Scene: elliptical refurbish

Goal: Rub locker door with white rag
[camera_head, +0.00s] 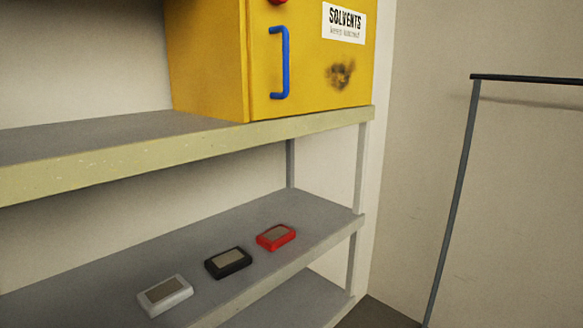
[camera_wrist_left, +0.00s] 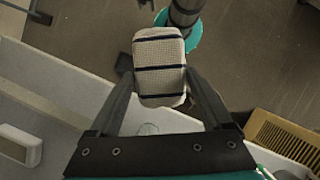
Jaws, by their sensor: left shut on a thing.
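The yellow locker (camera_head: 220,60) stands on the upper shelf in the head view. Its door (camera_head: 305,80) is closed, with a blue vertical handle (camera_head: 282,62), a white SOLVENTS label (camera_head: 344,22) and a dark smudge (camera_head: 341,74) at the lower right. In the left wrist view my left gripper (camera_wrist_left: 160,88) is shut on a folded white rag (camera_wrist_left: 158,52) with dark stripes, held between its two fingers. The rag is away from the door, and this arm does not show in the head view. My right gripper is in neither view.
The upper shelf (camera_head: 190,147) has a pale front edge below the locker. A white block (camera_head: 165,295), a black block (camera_head: 228,262) and a red block (camera_head: 276,237) lie on the lower shelf (camera_head: 215,215). A dark metal frame (camera_head: 462,150) stands at the right.

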